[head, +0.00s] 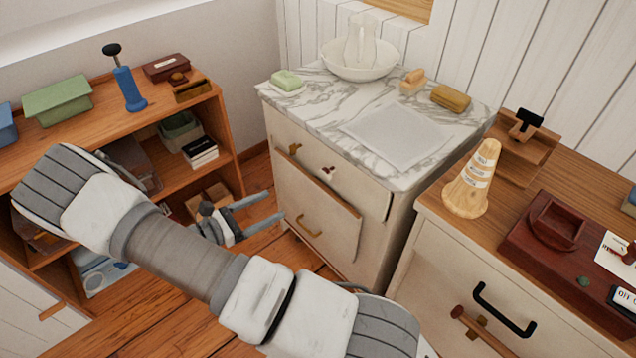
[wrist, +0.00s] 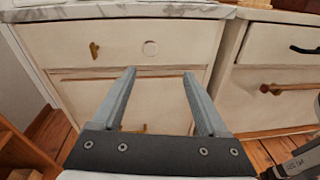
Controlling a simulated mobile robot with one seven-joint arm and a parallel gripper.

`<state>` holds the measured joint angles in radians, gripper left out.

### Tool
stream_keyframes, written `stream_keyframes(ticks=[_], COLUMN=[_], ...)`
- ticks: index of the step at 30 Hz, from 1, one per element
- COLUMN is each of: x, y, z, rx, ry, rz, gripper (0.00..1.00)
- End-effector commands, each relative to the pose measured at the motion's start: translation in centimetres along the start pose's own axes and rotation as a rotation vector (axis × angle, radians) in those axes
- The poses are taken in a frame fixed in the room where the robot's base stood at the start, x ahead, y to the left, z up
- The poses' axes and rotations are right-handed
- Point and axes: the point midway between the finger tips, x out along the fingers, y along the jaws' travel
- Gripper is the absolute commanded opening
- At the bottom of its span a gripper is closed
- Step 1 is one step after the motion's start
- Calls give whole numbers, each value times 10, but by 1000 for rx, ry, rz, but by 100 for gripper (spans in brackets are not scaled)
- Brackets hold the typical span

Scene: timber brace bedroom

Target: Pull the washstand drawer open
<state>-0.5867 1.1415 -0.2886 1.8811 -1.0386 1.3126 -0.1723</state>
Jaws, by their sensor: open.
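The washstand (head: 400,206) is cream with a grey-veined marble top. My gripper (head: 276,204) is open and empty, left of and in front of the washstand. In the wrist view the fingers (wrist: 159,73) point at the fronts; the brass pull is partly hidden behind the gripper.
A wooden shelf unit (head: 228,150) with several items stands at left. A cabinet (head: 430,285) with a black handle (head: 503,310) stands close at right. A basin with a jug (head: 360,62), soap (head: 286,80) and brushes are on the marble. Some wooden floor (head: 262,268) is clear.

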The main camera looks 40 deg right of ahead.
Motion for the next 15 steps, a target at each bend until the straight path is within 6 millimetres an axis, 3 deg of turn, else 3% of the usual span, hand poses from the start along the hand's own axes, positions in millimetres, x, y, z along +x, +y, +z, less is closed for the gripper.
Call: stream_keyframes(ticks=[1,5,11,15], x=[2,2,13,37], y=[1,4,7,8], z=[-12,-24,-28,-26], rx=[-27,-65,-80,-80], ry=[-30,-76,-93,-93], rz=[27,74,90,86], gripper=[76,76,76,76])
